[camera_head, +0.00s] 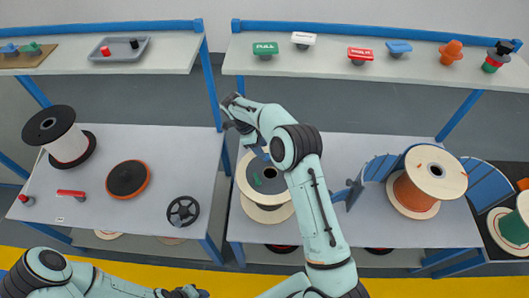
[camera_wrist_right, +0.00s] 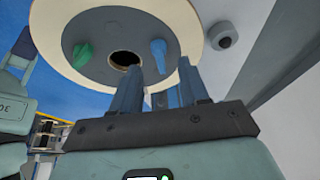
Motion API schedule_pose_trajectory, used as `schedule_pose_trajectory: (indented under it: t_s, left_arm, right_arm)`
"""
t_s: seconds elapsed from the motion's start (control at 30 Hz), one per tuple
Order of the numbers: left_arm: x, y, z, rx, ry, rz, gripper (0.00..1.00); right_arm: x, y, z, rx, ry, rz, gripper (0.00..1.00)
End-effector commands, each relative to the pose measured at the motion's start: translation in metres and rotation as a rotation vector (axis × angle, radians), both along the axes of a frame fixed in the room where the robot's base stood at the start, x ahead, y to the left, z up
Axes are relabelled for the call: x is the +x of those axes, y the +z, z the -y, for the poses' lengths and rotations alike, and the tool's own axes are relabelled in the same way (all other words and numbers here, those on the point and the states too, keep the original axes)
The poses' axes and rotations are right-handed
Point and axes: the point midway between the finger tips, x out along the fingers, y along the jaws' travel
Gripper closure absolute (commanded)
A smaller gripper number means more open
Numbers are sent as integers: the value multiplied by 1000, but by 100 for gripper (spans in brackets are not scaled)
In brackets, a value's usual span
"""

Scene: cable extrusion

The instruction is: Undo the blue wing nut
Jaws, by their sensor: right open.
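The blue wing nut (camera_wrist_right: 159,55) is on the grey hub of a spool (camera_wrist_right: 180,15) in the right wrist view, to the right of the hub's dark centre hole.
An orange-wound spool (camera_head: 437,172) stands in a blue cradle to the right. The left table (camera_head: 190,150) holds a black-flanged spool (camera_head: 48,124), an orange-rimmed disc (camera_head: 128,179) and a black handwheel (camera_head: 183,211). Shelves behind carry a grey tray (camera_head: 120,54) and several coloured knobs.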

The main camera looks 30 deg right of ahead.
Motion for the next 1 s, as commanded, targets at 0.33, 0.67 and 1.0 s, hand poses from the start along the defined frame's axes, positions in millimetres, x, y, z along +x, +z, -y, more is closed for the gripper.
schedule_pose_trajectory:
  t_s: [0.33,0.67,1.0]
  left_arm:
    - [2,2,0,0,0,2,57]
    - [2,1,0,0,0,2,57]
    - [0,0,0,0,0,0,57]
  right_arm:
    - [-8,-33,11,0,1,0,55]
    - [-8,-35,11,0,0,0,72]
    - [-8,-35,11,0,9,1,100]
